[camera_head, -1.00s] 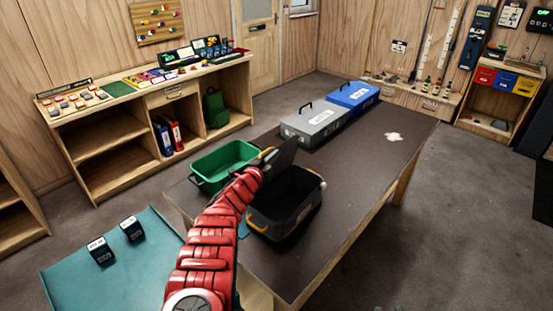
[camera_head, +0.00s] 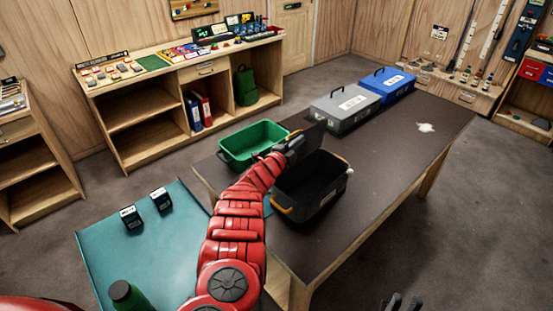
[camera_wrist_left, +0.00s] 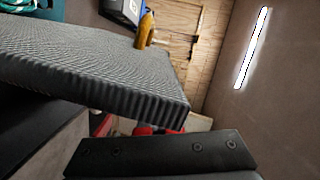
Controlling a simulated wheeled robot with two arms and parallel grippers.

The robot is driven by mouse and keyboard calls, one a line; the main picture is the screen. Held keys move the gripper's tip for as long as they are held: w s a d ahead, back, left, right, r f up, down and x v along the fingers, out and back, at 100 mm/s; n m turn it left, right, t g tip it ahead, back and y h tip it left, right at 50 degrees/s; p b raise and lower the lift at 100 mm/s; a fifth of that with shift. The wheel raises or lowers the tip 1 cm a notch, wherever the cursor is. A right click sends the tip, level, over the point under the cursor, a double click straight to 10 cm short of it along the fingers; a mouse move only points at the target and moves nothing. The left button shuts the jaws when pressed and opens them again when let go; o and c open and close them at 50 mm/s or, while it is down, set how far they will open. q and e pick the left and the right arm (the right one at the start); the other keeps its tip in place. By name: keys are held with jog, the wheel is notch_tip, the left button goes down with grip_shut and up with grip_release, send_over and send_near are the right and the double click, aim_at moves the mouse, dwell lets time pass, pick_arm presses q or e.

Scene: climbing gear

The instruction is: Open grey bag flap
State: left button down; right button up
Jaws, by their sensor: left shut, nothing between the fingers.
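The dark grey bag (camera_head: 325,196) stands on the table with its top open and yellow-orange handles at its ends. Its flap (camera_head: 312,136) stands raised at the back edge. My left gripper (camera_head: 290,147) is shut and empty, up beside the flap; whether it touches it I cannot tell. In the left wrist view, a ribbed dark slab, which looks like the flap (camera_wrist_left: 95,72), lies just beyond my black gripper (camera_wrist_left: 160,152). Only the tips of my right gripper (camera_head: 402,303) show at the bottom edge, away from the bag.
The table (camera_head: 400,160) also holds a green bin (camera_head: 235,155) left of the bag and grey (camera_head: 345,112) and blue (camera_head: 390,88) boxes behind. A teal mat (camera_head: 110,245) with two small black boxes lies at the left. The table's right side is mostly clear.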

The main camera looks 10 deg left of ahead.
pick_arm(q)
jog(key=p+v, duration=0.8)
jog(key=v, duration=0.7)
jog(key=shift+s, duration=0.1)
